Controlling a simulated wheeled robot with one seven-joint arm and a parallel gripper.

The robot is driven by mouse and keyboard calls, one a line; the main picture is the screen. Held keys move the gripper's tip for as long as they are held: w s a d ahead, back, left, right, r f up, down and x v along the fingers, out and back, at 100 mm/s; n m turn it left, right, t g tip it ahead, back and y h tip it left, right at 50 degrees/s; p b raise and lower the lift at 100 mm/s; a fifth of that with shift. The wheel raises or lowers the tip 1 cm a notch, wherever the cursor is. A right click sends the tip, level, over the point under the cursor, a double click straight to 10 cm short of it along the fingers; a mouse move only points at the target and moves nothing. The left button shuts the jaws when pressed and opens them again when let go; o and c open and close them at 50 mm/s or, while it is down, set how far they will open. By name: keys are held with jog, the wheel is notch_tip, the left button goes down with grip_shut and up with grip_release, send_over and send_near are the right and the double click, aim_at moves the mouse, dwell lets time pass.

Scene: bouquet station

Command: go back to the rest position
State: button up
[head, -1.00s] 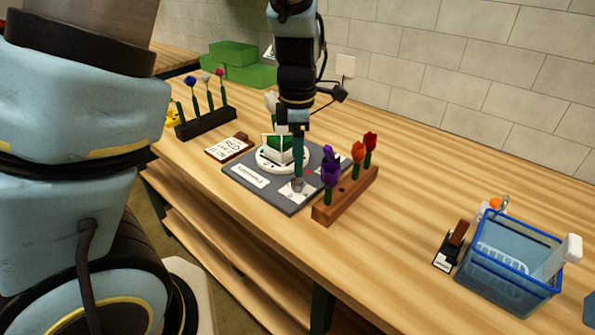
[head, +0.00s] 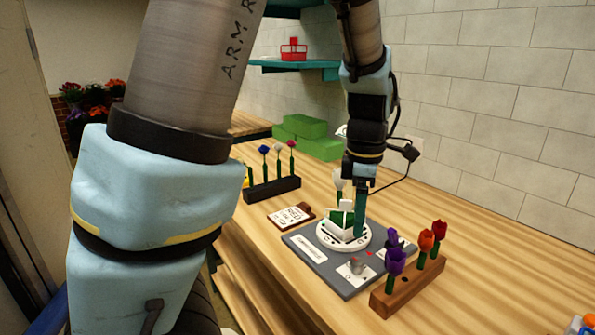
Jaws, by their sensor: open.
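My gripper (head: 360,214) points down over the grey station board (head: 317,279), at the right side of the white round stand (head: 329,240). It is open, and I see nothing held in it. I cannot tell whether its tips touch the stand. A white and green block-shaped holder (head: 341,217) sits on the stand, beside the gripper. A white flower (head: 338,180) rises behind the holder. A small grey object (head: 357,266) sits on a white card at the front of the board.
A brown wooden rack (head: 408,289) holds purple, orange and red tulips close to the right. A black rack (head: 272,189) with several flowers and a clipboard (head: 291,215) are left. Green blocks (head: 307,138) stand behind.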

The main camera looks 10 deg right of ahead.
jog(key=a+f+m+t, duration=0.1)
jog(key=a+f+m, duration=0.1)
jog(key=a+m, duration=1.3)
jog(key=a, duration=1)
jog(key=shift+w+t, duration=0.25)
jog(key=shift+t, duration=0.05)
jog(key=shift+c, duration=0.3)
